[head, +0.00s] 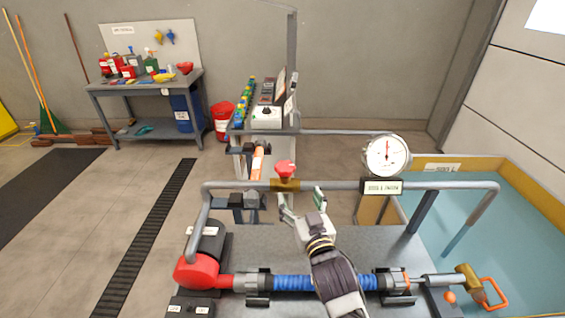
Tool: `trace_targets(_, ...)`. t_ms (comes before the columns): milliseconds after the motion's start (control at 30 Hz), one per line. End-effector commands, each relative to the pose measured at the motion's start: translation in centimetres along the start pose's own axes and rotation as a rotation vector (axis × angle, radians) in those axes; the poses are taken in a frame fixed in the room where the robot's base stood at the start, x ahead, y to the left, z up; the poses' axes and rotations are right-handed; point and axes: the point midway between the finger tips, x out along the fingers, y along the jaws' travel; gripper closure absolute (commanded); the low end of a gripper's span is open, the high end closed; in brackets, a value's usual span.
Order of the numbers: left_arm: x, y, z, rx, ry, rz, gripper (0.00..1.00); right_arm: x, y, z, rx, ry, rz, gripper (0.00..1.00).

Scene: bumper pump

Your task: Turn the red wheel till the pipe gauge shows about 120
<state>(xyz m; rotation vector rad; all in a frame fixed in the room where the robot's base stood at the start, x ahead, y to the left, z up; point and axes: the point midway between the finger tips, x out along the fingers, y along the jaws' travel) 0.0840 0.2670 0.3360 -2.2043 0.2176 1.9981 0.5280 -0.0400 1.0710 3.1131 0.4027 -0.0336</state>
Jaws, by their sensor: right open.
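The red wheel (285,168) sits on top of a brass valve (285,185) in the grey pipe (335,185). The round white pipe gauge (387,156) stands on the same pipe to the right. Its needle points roughly straight up; its numbers are too small to read. My right gripper (302,205) is open and empty, just below and right of the wheel in the picture, apart from it. Its two fingers are spread and point up toward the pipe. My left gripper is not in view.
A bench with a red pump end (198,270) and blue hose (294,283) lies below the pipe. A blue-floored tank (525,215) is at the right. A side table (145,85) with tools and a red bucket (223,118) stand behind. The left floor is mostly clear.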

Motion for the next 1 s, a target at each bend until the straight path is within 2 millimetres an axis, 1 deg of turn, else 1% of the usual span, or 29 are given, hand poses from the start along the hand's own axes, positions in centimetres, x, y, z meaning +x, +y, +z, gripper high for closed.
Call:
trace_targets(167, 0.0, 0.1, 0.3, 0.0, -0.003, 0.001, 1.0, 0.1, -0.4, -0.6, -0.001, 0.021, -0.006, 0.22)
trace_targets(500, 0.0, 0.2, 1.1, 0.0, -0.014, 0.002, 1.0, 0.1, -0.3, -0.5, -0.001, 0.02, -0.006, 0.22)
trace_targets(633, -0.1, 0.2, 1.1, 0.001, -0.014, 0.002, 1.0, 0.4, -0.3, -0.6, -0.001, 0.021, -0.006, 0.22)
trace_targets(767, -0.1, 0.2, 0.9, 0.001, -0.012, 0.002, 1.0, 0.9, -0.3, -0.5, -0.001, 0.02, -0.006, 0.22)
trace_targets(1000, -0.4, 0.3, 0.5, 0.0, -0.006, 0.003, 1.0, 2.5, -0.4, -0.7, 0.0, 0.021, -0.006, 0.22)
